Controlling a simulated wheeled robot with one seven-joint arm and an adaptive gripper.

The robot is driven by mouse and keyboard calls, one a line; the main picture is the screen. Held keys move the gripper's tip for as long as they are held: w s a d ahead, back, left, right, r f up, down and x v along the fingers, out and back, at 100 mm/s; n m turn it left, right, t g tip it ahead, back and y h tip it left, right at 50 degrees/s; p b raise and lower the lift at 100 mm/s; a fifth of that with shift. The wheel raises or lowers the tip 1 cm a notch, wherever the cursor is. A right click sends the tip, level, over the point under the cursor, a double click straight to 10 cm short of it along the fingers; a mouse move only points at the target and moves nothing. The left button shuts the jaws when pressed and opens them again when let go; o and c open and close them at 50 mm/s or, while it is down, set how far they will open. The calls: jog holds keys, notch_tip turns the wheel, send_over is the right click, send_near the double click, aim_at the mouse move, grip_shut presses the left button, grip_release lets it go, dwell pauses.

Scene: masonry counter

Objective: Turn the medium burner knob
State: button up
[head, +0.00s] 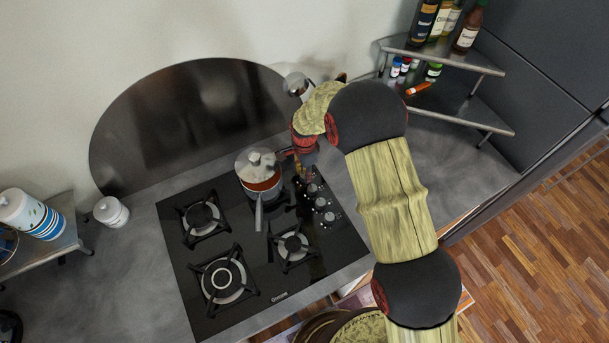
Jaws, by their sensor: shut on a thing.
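A black gas cooktop (345,245) is set into the grey counter, with several burners on it. A row of silver knobs (321,202) runs along its right side. My gripper (299,181) reaches down at the far end of this row, behind and left of the visible knobs. It is shut on a knob there, which the fingers mostly hide. I cannot tell from here which burner that knob serves or how far it is turned.
A saucepan (261,187) with a glass lid stands on the far right burner, close to my gripper's left, its handle pointing forward. A corner shelf (460,65) with bottles and jars is at the upper right. A white jar (111,212) stands left of the cooktop.

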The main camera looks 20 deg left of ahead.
jog(key=n+b, duration=0.1)
jog(key=n, duration=0.2)
jog(key=shift+w+n+b, duration=0.1)
jog(key=shift+n+b, duration=0.2)
jog(key=shift+b, duration=0.05)
jog(key=n+b, duration=0.1)
jog(key=n, duration=0.2)
jog(key=shift+a+n, duration=0.1)
jog(key=shift+n, duration=0.2)
jog(key=n+b, duration=0.1)
jog(key=n, duration=0.2)
jog(key=shift+n, duration=0.4)
jog(key=n+b, duration=0.1)
jog(key=n, duration=0.2)
jog(key=shift+n, duration=0.3)
jog(key=n+b, duration=0.1)
jog(key=n, duration=1.1)
jog(key=shift+r+n+b, duration=0.1)
jog(key=shift+n+b, duration=0.2)
jog(key=shift+b, duration=0.1)
